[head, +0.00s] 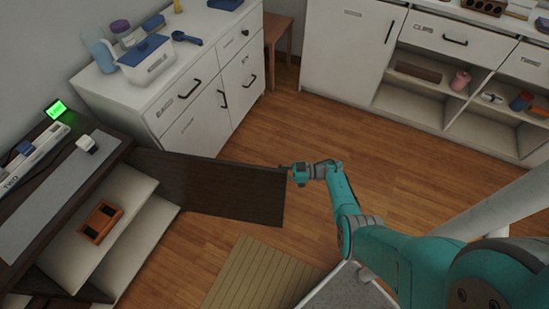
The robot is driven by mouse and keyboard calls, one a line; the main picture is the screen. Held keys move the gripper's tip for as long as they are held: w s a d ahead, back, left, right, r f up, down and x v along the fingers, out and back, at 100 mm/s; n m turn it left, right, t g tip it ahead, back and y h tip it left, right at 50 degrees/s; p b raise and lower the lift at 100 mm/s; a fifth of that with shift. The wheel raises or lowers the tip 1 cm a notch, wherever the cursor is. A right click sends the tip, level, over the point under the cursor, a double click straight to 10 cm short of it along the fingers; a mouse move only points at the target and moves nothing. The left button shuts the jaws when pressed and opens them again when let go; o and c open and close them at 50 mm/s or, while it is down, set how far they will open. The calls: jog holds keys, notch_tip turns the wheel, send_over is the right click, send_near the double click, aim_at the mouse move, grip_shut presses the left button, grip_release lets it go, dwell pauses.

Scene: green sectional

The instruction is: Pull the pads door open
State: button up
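The dark brown door (222,187) stands swung wide out from the dark cabinet (60,190) at the left. Its free end reaches toward the middle of the floor. The cabinet's inside shows light shelves, with an orange-brown box (101,222) on one of them. My gripper (287,168) is at the top corner of the door's free end, touching it or very close. The fingers are too small to tell whether they are open or shut. My teal arm reaches in from the lower right. I cannot read a pads label on the door.
A white cabinet (215,98) with a blue-lidded box (147,58) and bottles stands behind the door. White cabinets with open shelves (425,98) line the back right. A tan striped mat (262,275) lies in front. Wooden floor right of the door is clear.

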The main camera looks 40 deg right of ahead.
notch_tip(320, 180, up, 9)
jog(key=w+d, duration=0.1)
jog(key=shift+w, duration=0.2)
jog(key=shift+d+f, duration=0.1)
jog(key=shift+d, duration=0.05)
jog(key=s+a+f+g+h, duration=0.1)
jog(key=s+f+g+h, duration=0.15)
jog(key=f, duration=0.55)
jog(key=d+y, duration=0.1)
jog(key=d, duration=1)
jog(key=shift+d+n, duration=0.3)
dwell(0.9)
